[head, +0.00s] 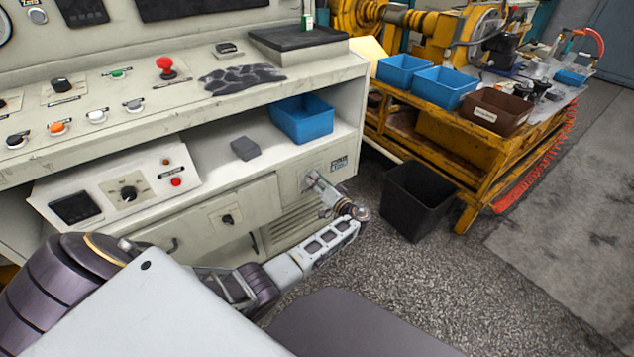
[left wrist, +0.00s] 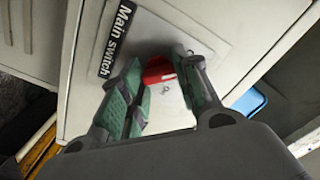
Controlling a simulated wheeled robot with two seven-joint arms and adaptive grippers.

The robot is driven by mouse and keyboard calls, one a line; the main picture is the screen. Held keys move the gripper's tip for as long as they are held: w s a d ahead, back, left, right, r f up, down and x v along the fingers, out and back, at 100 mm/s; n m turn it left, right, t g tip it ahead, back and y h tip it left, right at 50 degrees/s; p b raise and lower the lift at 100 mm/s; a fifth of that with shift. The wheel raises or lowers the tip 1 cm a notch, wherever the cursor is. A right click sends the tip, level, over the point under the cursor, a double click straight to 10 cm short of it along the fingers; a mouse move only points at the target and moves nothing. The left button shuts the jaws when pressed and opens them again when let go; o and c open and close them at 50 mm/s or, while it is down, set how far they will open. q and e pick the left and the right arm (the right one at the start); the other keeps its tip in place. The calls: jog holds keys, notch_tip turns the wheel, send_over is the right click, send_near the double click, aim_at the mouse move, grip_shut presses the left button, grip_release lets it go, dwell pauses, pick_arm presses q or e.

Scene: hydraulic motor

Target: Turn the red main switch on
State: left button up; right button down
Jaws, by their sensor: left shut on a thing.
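The red main switch (left wrist: 157,71) is on a pale cabinet panel in the left wrist view, beside a black "Main Switch" label (left wrist: 117,40). My left gripper (left wrist: 160,80) has its green-padded fingers on either side of the switch and is shut on it. In the head view my left gripper (head: 313,181) is at the cabinet's right front panel, small and partly covered by its own arm. The red switch is hidden there. My right gripper is not in view.
The grey control console (head: 190,110) carries buttons and a red emergency knob (head: 165,67). A blue bin (head: 302,119) sits on its shelf. A black waste bin (head: 417,200) stands on the floor right of my left gripper, before a yellow bench (head: 455,150). Floor in front is clear.

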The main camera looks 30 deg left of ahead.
pick_arm(q)
jog(key=shift+m, duration=0.5)
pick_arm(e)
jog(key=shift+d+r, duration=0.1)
pick_arm(q)
jog(key=shift+d+f+m+p, duration=0.15)
jog(key=shift+m+p, duration=1.3)
jog(key=shift+m, duration=2.9)
jog(key=shift+a+f+m+p, duration=0.15)
jog(key=shift+m+p, duration=1.25)
jog(key=shift+m, duration=2.95)
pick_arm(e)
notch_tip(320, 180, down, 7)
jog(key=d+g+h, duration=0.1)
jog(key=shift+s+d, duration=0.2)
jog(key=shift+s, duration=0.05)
pick_arm(q)
jog(key=shift+d, duration=0.1)
jog(key=o, duration=1)
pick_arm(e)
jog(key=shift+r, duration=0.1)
